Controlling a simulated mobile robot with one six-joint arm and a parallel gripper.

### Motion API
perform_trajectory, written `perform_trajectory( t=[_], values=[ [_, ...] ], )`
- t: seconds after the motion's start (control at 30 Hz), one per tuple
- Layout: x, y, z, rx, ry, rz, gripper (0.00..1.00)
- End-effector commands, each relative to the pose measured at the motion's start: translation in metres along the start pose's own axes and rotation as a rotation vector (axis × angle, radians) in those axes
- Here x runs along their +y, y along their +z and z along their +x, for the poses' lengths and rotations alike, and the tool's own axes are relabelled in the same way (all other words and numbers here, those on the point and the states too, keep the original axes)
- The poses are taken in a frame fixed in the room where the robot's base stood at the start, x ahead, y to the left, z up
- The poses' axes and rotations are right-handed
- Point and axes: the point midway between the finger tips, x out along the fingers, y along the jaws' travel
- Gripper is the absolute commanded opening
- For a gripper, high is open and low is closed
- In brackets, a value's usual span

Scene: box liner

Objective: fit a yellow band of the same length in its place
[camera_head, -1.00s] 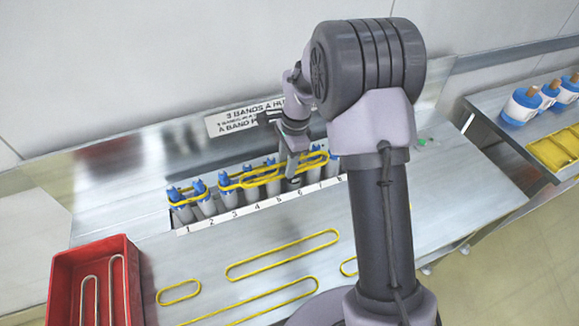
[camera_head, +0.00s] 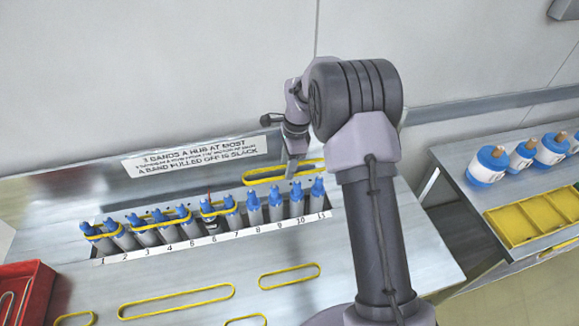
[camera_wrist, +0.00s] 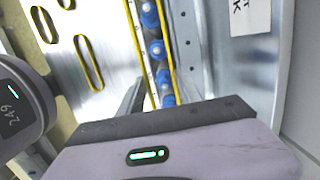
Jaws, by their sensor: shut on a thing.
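My gripper (camera_head: 291,174) is shut on a long yellow band (camera_head: 262,175). It holds the band above and behind the right part of a row of grey hubs with blue tops (camera_head: 276,205). In the wrist view the band's two long strands (camera_wrist: 136,52) run either side of several blue tops (camera_wrist: 150,18); I cannot tell whether it touches them. Other yellow bands sit around hubs at the left and middle of the row, one around 6 and 7 (camera_head: 217,212). The right-hand hubs show no fitted band. A thin red thing (camera_head: 209,197) stands near hub 6.
Loose yellow bands of differing length lie on the bench front, one long (camera_head: 176,309) and one shorter (camera_head: 289,284). A red bin (camera_head: 38,296) stands at the left edge. A sign (camera_head: 196,155) is behind the row. A side table at right holds a yellow tray (camera_head: 513,235) and bottles (camera_head: 487,166).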

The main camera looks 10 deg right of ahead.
Motion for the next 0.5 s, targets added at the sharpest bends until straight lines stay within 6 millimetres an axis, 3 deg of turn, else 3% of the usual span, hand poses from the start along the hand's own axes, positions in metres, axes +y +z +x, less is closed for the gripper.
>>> perform_trajectory(
  t=[0.27,0.5],
  values=[
    [-0.001,-0.001,0.009,0.0,0.0,0.001,0.01],
    [-0.001,-0.004,0.03,0.0,0.0,0.001,0.01]
  ],
)
